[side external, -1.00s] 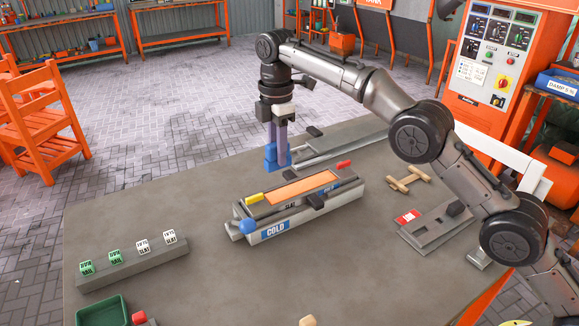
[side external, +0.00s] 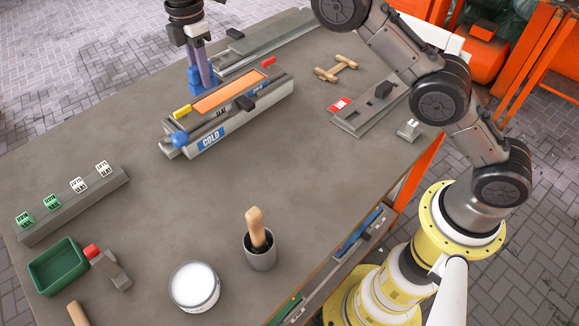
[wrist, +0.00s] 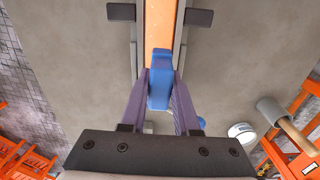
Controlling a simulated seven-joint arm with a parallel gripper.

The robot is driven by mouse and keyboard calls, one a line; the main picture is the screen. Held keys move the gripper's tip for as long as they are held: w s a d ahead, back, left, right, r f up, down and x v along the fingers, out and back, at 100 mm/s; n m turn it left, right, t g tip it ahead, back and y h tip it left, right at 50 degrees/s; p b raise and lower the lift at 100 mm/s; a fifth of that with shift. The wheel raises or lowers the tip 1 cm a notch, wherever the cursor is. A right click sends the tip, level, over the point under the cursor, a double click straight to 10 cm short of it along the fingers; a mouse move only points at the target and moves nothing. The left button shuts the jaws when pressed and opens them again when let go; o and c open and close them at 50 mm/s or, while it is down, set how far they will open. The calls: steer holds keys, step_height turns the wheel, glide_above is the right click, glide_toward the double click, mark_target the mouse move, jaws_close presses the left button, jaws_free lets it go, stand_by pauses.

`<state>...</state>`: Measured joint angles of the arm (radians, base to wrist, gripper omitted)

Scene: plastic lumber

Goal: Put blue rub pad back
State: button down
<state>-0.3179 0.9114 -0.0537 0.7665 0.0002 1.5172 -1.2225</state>
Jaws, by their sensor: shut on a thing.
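The blue rub pad (side external: 195,80) is between the purple fingers of my gripper (side external: 203,72), which is shut on it. In the wrist view the pad (wrist: 160,82) is a blue block between the fingertips (wrist: 160,100), in line with the orange strip (wrist: 160,25). In the side view the pad is just behind the grey fixture (side external: 215,139) labelled COLD, whose top bears the orange strip (side external: 230,92). I cannot tell whether the pad touches anything below.
A blue knob (side external: 180,138), a yellow tab (side external: 182,112) and a red tab (side external: 268,62) are on the fixture. A long grey rail (side external: 265,48) lies behind. A green tray (side external: 58,264), white pot (side external: 194,287) and cup (side external: 260,250) stand in front. The table's middle is clear.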

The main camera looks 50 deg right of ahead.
steer(key=s+d, duration=0.3)
steer(key=s, duration=0.9)
steer(key=s+d, duration=0.3)
steer(key=s, duration=0.8)
steer(key=s+d, duration=0.3)
steer(key=s, duration=0.9)
steer(key=w+a+f, duration=0.1)
steer(key=w+f, duration=0.1)
steer(key=w, duration=0.2)
steer(key=w+a+f, duration=0.2)
steer(key=w+f, duration=0.1)
steer(key=w, duration=0.1)
steer(key=w+a+f, duration=0.2)
steer(key=w, duration=0.1)
steer(key=shift+w+f, duration=0.4)
steer(key=shift+w+a+f, duration=0.15)
steer(key=shift+f, duration=0.05)
steer(key=shift+w+f, duration=0.15)
steer(key=shift+f, duration=1.55)
steer(key=shift+f, duration=0.1)
steer(key=c, duration=0.6)
jaws_free()
steer(key=shift+f, duration=0.1)
steer(key=shift+c, duration=0.2)
